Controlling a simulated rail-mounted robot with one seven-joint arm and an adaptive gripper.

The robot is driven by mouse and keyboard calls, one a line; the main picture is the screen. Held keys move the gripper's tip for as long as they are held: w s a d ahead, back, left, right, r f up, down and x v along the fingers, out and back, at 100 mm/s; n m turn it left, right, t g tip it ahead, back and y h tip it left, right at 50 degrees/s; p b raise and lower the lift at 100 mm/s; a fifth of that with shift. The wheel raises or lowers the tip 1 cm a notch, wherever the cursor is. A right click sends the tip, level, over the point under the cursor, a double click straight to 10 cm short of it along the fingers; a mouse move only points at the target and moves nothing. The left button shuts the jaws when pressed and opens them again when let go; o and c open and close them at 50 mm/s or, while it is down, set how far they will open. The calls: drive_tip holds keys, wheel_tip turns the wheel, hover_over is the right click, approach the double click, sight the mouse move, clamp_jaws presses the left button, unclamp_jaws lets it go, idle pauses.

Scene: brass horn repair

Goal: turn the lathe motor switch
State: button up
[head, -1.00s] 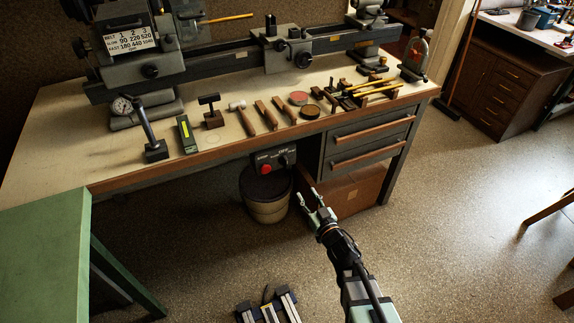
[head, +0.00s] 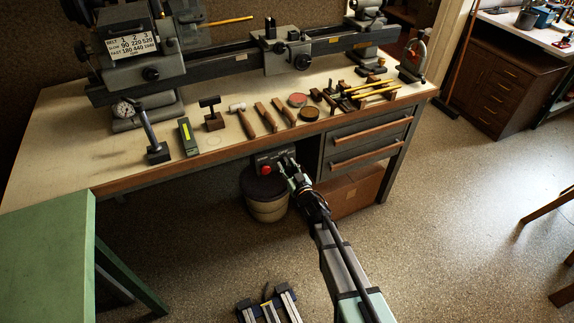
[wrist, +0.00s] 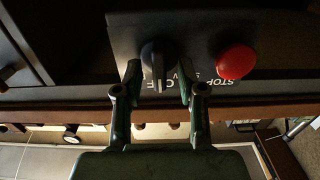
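The lathe motor switch is a black rotary knob (wrist: 155,58) on a dark control box (wrist: 275,30), with a red stop button (wrist: 236,62) beside it. In the head view the box (head: 262,157) hangs under the bench's front edge, its red button (head: 265,170) visible and the knob hidden by my gripper. My gripper (head: 287,167) is at the right part of the box. In the wrist view my gripper (wrist: 160,82) is open, with one fingertip to each side of the knob. Contact with it cannot be told. White lettering near the knob is partly covered.
The bench top (head: 75,140) above holds several hand tools and the lathe (head: 225,65). Wooden-handled drawers (head: 365,145) are right of the box. A bucket (head: 265,205) and a cardboard box (head: 350,190) stand below. A green table (head: 45,245) is at left.

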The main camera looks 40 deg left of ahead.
drive_tip(key=shift+w+a, duration=0.1)
drive_tip(key=shift+a, duration=0.15)
clamp_jaws()
drive_tip(key=shift+b, duration=0.35)
drive_tip(key=n+b, duration=0.4)
drive_tip(key=shift+f+b, duration=0.2)
drive_tip(key=shift+b, duration=0.1)
drive_tip(key=shift+s+a+r+n+b, duration=0.1)
drive_tip(key=shift+n+b, duration=0.7)
drive_tip(key=shift+n, duration=0.15)
drive_tip(key=shift+s+r+n+b, duration=0.1)
drive_tip(key=shift+n+b, duration=0.65)
drive_tip(key=shift+n, duration=0.2)
